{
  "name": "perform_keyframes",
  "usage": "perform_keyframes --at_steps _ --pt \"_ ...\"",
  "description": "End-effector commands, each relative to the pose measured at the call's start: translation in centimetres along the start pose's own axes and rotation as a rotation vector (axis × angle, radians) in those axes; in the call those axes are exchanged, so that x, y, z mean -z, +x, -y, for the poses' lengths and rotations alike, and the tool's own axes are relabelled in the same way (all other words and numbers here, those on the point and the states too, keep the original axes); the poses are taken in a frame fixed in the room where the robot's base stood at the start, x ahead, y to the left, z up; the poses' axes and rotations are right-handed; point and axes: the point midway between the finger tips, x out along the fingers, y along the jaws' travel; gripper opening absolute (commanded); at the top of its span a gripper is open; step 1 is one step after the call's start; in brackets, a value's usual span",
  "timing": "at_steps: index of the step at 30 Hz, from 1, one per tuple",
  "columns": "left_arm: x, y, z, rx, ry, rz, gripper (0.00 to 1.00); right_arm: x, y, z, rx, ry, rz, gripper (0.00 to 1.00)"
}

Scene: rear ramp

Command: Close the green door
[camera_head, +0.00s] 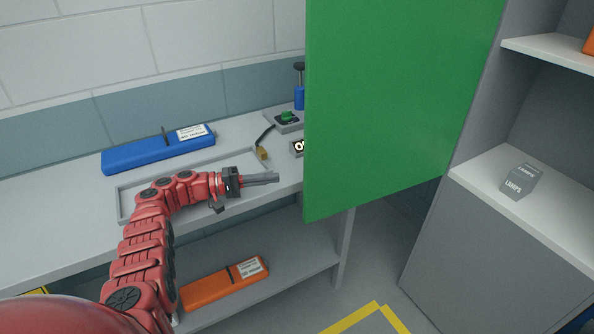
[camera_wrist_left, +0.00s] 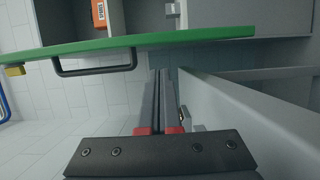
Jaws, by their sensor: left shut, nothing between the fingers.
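The green door (camera_head: 395,95) stands open in the head view, a large flat panel jutting out from the grey cabinet on the right. In the left wrist view the door (camera_wrist_left: 190,38) shows edge-on, with a dark bar handle (camera_wrist_left: 95,69) on its face. My left gripper (camera_head: 276,178) is shut and empty, to the left of the door, with a gap between its fingertips and the panel. Its fingers (camera_wrist_left: 160,100) also show in the left wrist view, pointing towards the door. My right gripper is not in view.
A grey bench (camera_head: 75,222) carries a blue case (camera_head: 150,153), a shallow tray (camera_head: 125,205) and a green-button box (camera_head: 286,120). An orange case (camera_head: 215,287) lies on the lower shelf. The cabinet shelf (camera_head: 500,165) holds a grey box (camera_head: 522,180). Floor is open below the door.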

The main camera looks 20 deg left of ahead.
Motion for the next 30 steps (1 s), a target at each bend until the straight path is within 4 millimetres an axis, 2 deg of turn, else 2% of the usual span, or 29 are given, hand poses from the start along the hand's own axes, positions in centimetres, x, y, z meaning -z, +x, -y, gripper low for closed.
perform_keyframes --at_steps 8,18,22,30 --pt "-0.1 3.0 -0.2 -0.001 0.0 0.005 0.0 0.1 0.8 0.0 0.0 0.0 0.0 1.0" --pt "-0.1 8.9 -0.1 -0.001 0.001 0.002 0.0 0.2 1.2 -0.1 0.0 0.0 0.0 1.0" --pt "-0.1 9.8 -0.1 0.0 0.0 0.002 0.0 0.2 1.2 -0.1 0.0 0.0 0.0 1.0" --pt "0.0 9.8 0.0 0.0 0.0 0.001 0.0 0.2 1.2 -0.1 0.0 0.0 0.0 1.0"
